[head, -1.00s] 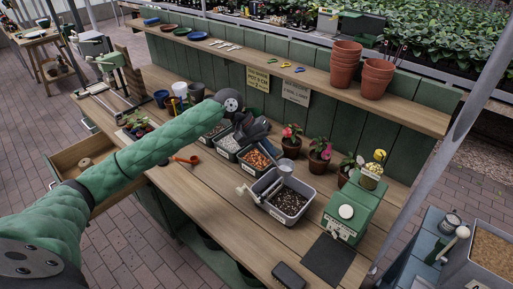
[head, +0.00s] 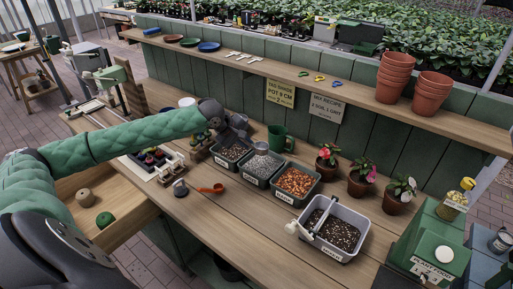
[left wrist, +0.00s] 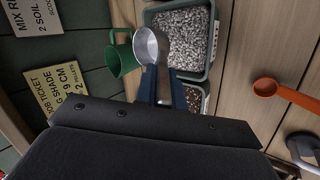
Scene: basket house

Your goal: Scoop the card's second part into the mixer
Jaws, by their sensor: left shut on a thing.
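My left gripper (head: 238,124) is shut on a metal scoop, above the back of the soil bin (head: 232,151). In the left wrist view the gripper (left wrist: 164,88) holds the scoop (left wrist: 150,46) between the green mug (left wrist: 122,56) and the grit bin (left wrist: 211,50); its cup looks empty. The grit bin, with pale grey grains, also shows in the head view (head: 261,168). The mixer, a grey tub (head: 348,256) with a paddle bar and dark soil in it, stands farther right. The recipe card (head: 325,104) reads 2 soil, 1 grit. My right gripper is out of view.
A bin of orange chips (head: 296,184) stands between the grit and the mixer. The green mug (head: 281,139) and flower pots (head: 360,182) line the back. An orange spoon (head: 212,188) lies in front of the bins. The front worktop is mostly clear.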

